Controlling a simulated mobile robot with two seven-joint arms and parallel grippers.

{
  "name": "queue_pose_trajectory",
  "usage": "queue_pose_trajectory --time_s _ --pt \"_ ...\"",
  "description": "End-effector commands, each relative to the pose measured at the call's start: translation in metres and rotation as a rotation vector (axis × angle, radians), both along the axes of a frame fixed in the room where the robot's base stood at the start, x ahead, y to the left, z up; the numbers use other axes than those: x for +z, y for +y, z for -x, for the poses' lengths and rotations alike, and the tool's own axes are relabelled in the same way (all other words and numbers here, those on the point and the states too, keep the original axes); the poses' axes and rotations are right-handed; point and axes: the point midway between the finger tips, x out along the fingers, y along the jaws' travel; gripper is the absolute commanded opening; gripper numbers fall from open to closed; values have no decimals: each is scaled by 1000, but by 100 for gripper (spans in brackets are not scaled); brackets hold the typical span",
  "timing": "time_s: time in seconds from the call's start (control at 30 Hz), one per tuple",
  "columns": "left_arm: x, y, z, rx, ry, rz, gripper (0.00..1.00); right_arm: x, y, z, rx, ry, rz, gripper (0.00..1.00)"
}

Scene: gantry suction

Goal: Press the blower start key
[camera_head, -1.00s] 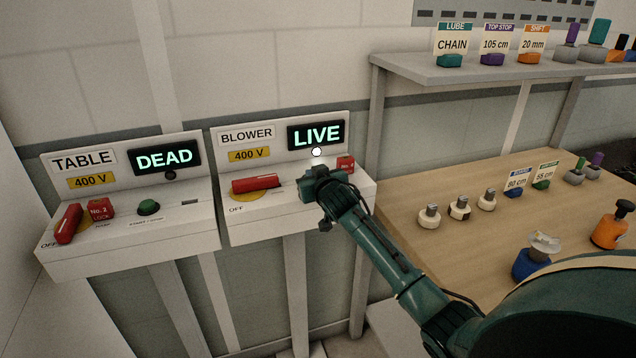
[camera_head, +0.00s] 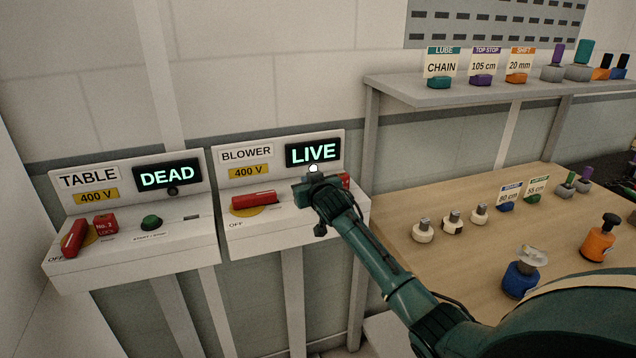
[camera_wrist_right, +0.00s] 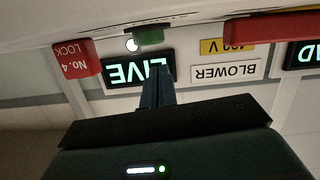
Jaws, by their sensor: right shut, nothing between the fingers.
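The blower panel (camera_head: 290,215) has a sign reading BLOWER, a lit display (camera_head: 313,152) reading LIVE and a glowing white lamp (camera_head: 313,168). My right gripper (camera_head: 315,183) is over the right part of this panel, shut and empty, and hides the key in the head view. The right wrist view is upside down. It shows the green start key (camera_wrist_right: 149,36) just beyond the shut fingertips (camera_wrist_right: 155,82), with a visible gap in the picture between them. My left gripper is not in view.
A red switch handle (camera_head: 253,199) lies left of my gripper, and a red No. 4 lock (camera_wrist_right: 76,60) is on the other side. The table panel (camera_head: 130,245) at left reads DEAD and has its own green key (camera_head: 152,222). A wooden bench (camera_head: 430,255) stands right.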

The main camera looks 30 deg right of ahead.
Motion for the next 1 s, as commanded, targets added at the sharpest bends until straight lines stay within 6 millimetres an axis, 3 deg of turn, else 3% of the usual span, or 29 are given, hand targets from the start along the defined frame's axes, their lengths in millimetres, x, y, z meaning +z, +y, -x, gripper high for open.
queue_pose_trajectory --time_s 0.5,0.7,1.0 --pt "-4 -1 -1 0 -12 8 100 22 20 79 1 -9 3 0" --pt "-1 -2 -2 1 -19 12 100 27 23 92 0 -11 3 0" --pt "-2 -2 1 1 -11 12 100 28 24 94 0 -10 3 0"
